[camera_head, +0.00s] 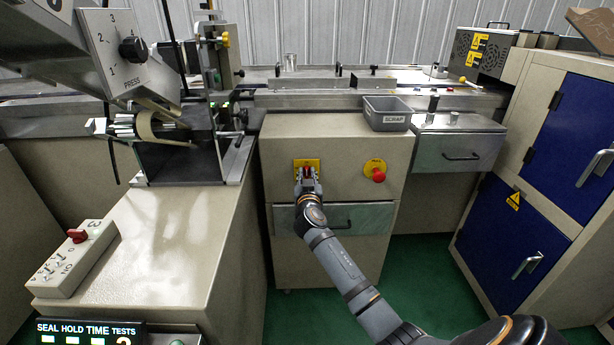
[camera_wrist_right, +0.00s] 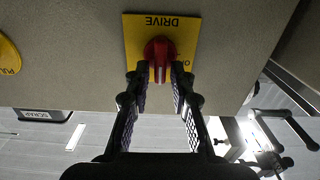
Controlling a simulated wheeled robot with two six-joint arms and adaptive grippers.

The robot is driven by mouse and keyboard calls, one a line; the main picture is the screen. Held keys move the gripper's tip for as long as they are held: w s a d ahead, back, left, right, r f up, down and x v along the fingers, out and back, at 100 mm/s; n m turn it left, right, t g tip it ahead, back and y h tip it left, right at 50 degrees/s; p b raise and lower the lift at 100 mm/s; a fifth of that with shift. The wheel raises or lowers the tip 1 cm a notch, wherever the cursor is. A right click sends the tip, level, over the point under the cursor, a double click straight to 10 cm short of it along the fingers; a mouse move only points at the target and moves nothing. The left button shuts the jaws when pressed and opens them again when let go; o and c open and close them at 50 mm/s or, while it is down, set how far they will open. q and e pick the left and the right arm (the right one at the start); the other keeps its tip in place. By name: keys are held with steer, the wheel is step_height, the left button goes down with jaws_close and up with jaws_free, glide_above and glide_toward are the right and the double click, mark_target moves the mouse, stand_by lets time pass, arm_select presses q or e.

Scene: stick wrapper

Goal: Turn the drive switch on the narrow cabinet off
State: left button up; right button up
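The narrow cabinet (camera_head: 335,142) stands in the middle of the head view. The drive switch (camera_wrist_right: 160,52) is a red knob on a yellow plate (camera_wrist_right: 133,32) marked DRIVE, seen upside down in the right wrist view. In the head view the plate (camera_head: 299,163) is partly covered by my right gripper (camera_head: 308,176). In the right wrist view, my right gripper (camera_wrist_right: 158,82) is open, with its fingertips on either side of the knob's near end. I cannot tell whether they touch it. Part of a label shows beside the knob; its setting is unclear. My left gripper is out of view.
A red push button on a yellow disc (camera_head: 375,166) sits right of the switch. A grey SCRAP bin (camera_head: 387,112) stands on the cabinet top. A drawer handle (camera_head: 341,225) lies below. A beige bench with a switch box (camera_head: 72,262) is at left, blue-doored cabinet (camera_head: 572,130) at right.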

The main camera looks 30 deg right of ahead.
jaws_close()
